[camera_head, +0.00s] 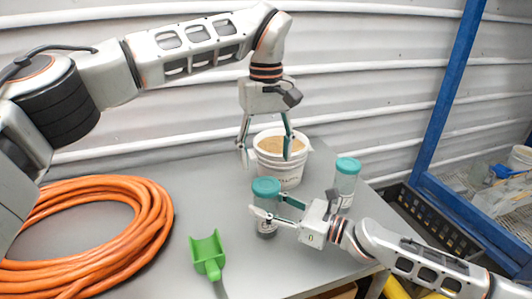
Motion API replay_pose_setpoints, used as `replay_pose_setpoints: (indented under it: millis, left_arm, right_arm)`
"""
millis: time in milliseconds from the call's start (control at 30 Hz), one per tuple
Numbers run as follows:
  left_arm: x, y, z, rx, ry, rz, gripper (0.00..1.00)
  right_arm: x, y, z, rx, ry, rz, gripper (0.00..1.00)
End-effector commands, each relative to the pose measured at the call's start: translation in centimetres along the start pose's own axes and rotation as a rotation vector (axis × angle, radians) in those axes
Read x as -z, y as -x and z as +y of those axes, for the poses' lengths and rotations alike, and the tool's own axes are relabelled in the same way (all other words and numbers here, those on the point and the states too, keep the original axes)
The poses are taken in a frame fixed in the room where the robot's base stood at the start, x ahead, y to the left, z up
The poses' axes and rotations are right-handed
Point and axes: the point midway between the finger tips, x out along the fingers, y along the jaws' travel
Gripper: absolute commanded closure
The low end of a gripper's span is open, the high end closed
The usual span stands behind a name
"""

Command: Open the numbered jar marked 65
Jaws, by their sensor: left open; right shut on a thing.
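A clear jar with a teal lid (266,187) stands upright near the middle of the table. My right gripper (277,212) reaches in from the right and is shut on this jar (266,229), around its body below the lid. A second teal-lidded jar (347,166) stands behind and to the right, with a label partly hidden by my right gripper. The numbers on both jars are too small to read. My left gripper (266,153) is open, pointing down above the held jar and in front of the white bucket.
A white bucket (281,174) of tan granules stands behind the jars. A coil of orange hose (150,215) and a green scoop (208,254) lie to the left. A black crate (430,228) and a blue frame (452,95) stand right of the grey table (195,180).

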Motion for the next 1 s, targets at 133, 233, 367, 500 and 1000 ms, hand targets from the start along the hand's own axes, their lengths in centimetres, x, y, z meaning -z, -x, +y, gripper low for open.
replay_pose_setpoints:
  millis: [133,233,367,500,1000]
  left_arm:
    - [0.0,-0.6,0.0,0.001,-0.031,-0.002,0.39]
    - [0.0,-1.8,-0.1,0.001,-0.033,-0.004,0.39]
    - [-0.1,-3.8,0.0,0.001,-0.031,-0.004,0.39]
    - [-0.1,-5.8,0.0,0.000,-0.031,-0.004,0.39]
    - [0.0,-8.0,0.0,0.000,-0.029,0.000,0.39]
  right_arm:
    - [0.1,0.0,0.0,0.000,-0.001,0.001,1.00]
    - [0.1,0.0,0.0,0.000,-0.001,0.001,1.00]
    - [0.1,0.0,0.0,0.000,-0.001,0.001,1.00]
    - [0.1,0.0,0.0,0.000,-0.001,0.001,1.00]
    - [0.1,0.0,0.0,0.000,-0.001,0.001,1.00]
